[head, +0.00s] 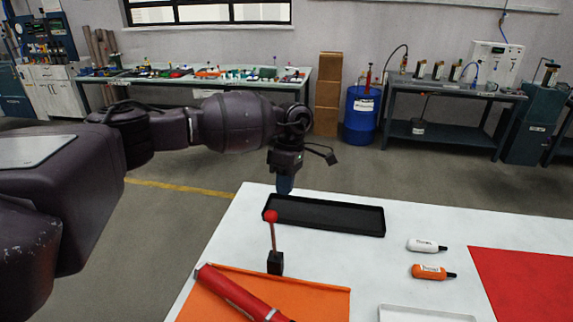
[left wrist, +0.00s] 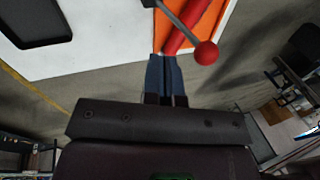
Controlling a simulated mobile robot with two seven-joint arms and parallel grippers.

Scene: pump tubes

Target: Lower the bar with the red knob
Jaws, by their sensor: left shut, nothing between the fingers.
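The red knob (head: 271,216) tops a thin bar (head: 273,238) that stands nearly upright from a small black block (head: 275,262) on the white table. My left gripper (head: 285,185) is shut and empty, pointing down beyond the knob near the table's far left edge. In the left wrist view the shut fingers (left wrist: 166,72) show close to the red knob (left wrist: 206,53) in the picture, with no clear contact. The bar (left wrist: 178,22) runs up and left from the knob there. My right gripper is not in view.
A red tube (head: 240,296) lies on an orange mat (head: 318,290) in front of the block. A black tray (head: 325,223) lies behind the bar. White (head: 423,246) and orange (head: 430,272) bottles lie to the right, near a red mat (head: 525,283) and a white tray (head: 425,314).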

